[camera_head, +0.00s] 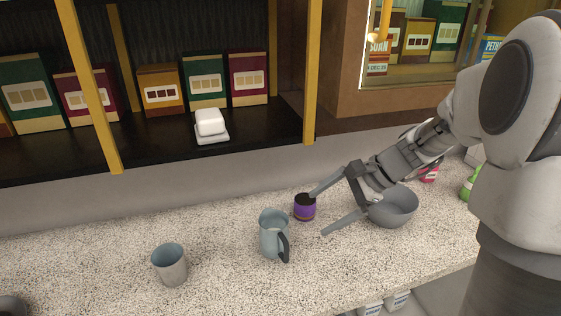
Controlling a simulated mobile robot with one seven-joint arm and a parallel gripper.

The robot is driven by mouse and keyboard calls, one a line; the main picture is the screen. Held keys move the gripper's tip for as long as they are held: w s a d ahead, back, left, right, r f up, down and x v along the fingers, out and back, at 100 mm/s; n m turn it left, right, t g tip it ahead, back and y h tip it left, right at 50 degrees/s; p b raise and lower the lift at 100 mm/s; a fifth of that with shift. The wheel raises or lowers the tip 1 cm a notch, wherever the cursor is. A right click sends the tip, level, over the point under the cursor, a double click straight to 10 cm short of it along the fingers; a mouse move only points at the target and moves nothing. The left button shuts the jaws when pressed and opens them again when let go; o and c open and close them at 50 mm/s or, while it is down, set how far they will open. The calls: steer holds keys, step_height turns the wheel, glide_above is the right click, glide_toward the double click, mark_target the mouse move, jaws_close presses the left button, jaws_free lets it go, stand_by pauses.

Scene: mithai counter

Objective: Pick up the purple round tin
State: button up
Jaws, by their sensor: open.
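The purple round tin (305,211) is small, with a dark top, and stands upright on the speckled counter. My gripper (318,213) is open and reaches in from the right. Its upper finger ends close to the tin's top right edge; the lower finger ends to the right of the tin and nearer the camera. I cannot tell whether the upper finger touches the tin. Nothing shows between the fingers.
A blue-grey mug (271,235) with a dark handle stands just left of the tin. A grey cup (170,265) is farther left. A grey bowl (398,207) sits behind my gripper. A green item (471,186) is at the right. Counter (222,236) between cup and mug is clear.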

mark_target(295, 203)
steer(key=w+d+f+m+t+y, duration=0.1)
steer(key=w+d+f+m, duration=0.2)
steer(key=w+d+f+m+t+y, duration=0.1)
steer(key=w+d+f+m+t, duration=0.1)
steer(key=w+d+f+m, duration=0.1)
steer(key=w+d+f+m+t+y, duration=0.1)
steer(key=w+d+f+m, duration=0.2)
steer(key=w+m, duration=0.1)
steer(key=shift+w+d+t, duration=0.25)
steer(key=shift+d+t, duration=0.05)
steer(key=shift+t, duration=0.1)
steer(key=shift+w+f, duration=0.15)
steer(key=shift+f, duration=0.05)
steer(key=x, duration=1.7)
steer(key=shift+w+r, duration=0.2)
steer(key=c, duration=1.2)
steer(key=shift+c, duration=0.6)
steer(key=shift+r, duration=0.15)
